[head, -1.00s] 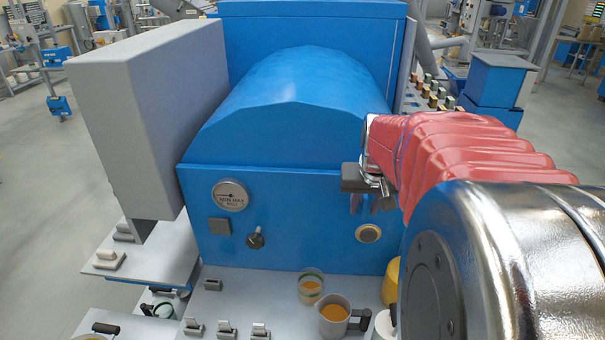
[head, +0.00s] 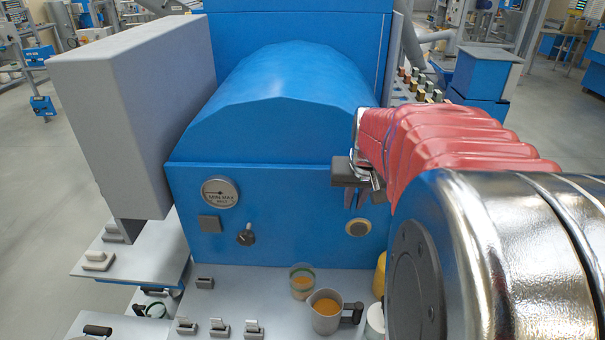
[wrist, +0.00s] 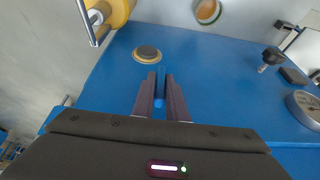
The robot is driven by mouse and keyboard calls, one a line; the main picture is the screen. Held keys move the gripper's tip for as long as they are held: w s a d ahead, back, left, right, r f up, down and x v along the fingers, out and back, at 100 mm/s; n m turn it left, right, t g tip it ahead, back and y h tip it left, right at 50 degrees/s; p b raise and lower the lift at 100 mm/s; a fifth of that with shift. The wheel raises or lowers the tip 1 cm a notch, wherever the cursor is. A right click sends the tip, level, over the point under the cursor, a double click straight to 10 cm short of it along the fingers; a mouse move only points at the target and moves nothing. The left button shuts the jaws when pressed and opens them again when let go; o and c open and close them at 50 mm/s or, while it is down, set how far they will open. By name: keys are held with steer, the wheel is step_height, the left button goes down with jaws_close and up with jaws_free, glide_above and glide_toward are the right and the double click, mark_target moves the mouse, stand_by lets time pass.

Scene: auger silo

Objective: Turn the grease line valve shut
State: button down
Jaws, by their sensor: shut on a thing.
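My gripper (head: 354,207) points down in front of the blue machine's front panel (head: 285,205), at its right side. In the wrist view my two dark fingers (wrist: 161,82) are close together, with a narrow blue piece (wrist: 161,75) between them. I cannot tell for sure whether this piece is the grease line valve's handle. A round brass-rimmed button (head: 358,228) sits just below my fingers.
A MIN/MAX gauge (head: 220,192) and a square grey plate (head: 210,224) are on the panel. A jug (head: 324,312) and a cup (head: 302,281) with amber contents stand on the ledge below. A yellow container (head: 380,275) stands at the right. A grey box (head: 125,120) juts out left.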

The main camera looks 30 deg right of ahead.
steer(key=shift+t+y, duration=0.3)
steer(key=shift+y, duration=0.2)
steer(key=shift+s+d+m+t+y, duration=0.1)
steer(key=shift+m+t+y, duration=0.2)
steer(key=shift+t+y, duration=0.45)
steer(key=shift+s+d+m+t+y, duration=0.1)
steer(key=shift+m+t+y, duration=0.2)
steer(key=shift+t+y, duration=0.45)
steer(key=shift+d+f+m+t+y, duration=0.15)
steer(key=shift+m+t+y, duration=0.4)
steer(key=shift+t+y, duration=0.75)
steer(key=shift+a+f+m+t+y, duration=0.15)
steer(key=shift+m+t+y, duration=0.35)
steer(key=shift+t+y, duration=0.8)
steer(key=shift+d+f+m+t+y, duration=0.15)
steer(key=shift+m+t+y, duration=0.4)
steer(key=shift+t+y, duration=0.75)
steer(key=c, duration=1.8)
jaws_free()
steer(key=shift+y, duration=0.3)
steer(key=shift+s, duration=0.1)
